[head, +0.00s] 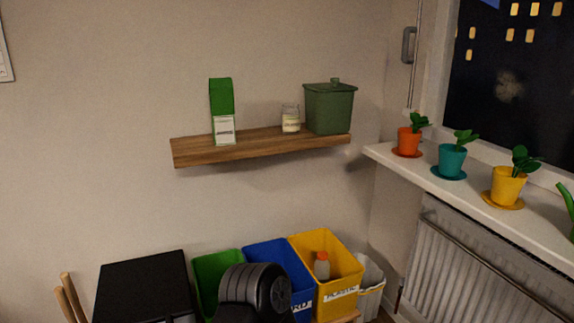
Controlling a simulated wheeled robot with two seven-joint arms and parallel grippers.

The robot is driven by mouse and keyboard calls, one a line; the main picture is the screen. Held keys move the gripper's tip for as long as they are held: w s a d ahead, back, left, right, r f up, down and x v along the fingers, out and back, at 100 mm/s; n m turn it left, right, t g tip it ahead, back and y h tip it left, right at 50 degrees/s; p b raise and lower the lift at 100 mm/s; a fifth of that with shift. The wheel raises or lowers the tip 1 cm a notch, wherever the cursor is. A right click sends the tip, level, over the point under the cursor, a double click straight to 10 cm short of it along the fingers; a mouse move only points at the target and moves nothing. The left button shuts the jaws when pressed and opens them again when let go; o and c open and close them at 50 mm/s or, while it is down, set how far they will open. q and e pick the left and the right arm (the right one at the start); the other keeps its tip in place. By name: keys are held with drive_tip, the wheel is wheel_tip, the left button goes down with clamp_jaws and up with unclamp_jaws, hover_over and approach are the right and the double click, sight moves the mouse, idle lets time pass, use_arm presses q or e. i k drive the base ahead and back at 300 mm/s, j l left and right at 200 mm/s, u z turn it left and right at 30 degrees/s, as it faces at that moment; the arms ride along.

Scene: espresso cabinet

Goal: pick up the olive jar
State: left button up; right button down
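The olive jar (329,108) is a squarish olive-green container with a knobbed lid. It stands upright at the right end of a wooden wall shelf (255,149) in the head view. A small clear glass jar (290,119) with pale contents and a label stands just left of it, with a narrow gap between them. Neither of my grippers shows in the head view. Nothing is touching the olive jar except the shelf under it.
A green bag (222,111) with a white label stands further left on the shelf. Below are green (205,274), blue (268,253) and yellow (313,241) bins and a black box (142,282). Potted plants line the windowsill (432,184) at right. The air before the shelf is clear.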

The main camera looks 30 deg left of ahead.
sight(289, 112)
drive_tip(key=i+j, duration=1.05)
drive_tip(key=j, duration=0.2)
